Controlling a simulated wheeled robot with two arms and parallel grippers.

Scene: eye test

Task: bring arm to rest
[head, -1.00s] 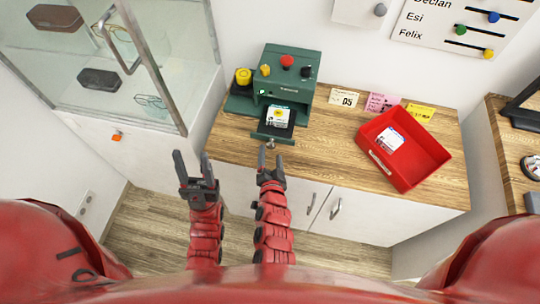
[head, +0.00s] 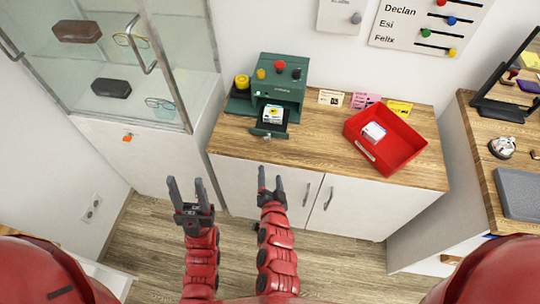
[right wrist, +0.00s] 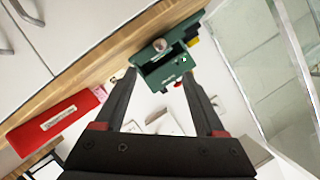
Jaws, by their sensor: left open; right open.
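My left gripper (head: 187,190) is open and empty, in front of the white cabinet below the glass case. My right gripper (head: 271,178) is open and empty, in front of the counter's cabinet doors, below the counter edge. It also shows in the right wrist view (right wrist: 165,85), with its two dark fingers spread apart and nothing held between them. Both red arms come up from the bottom of the head view, side by side. Neither gripper touches anything that I can see.
A green machine (head: 280,88) with an extended tray holding a labelled box (head: 273,114) stands on the wooden counter (head: 315,150). A red bin (head: 400,155) holds another labelled box (head: 374,132). The glass case (head: 190,70) stands left, a desk (head: 480,135) right. The floor ahead is clear.

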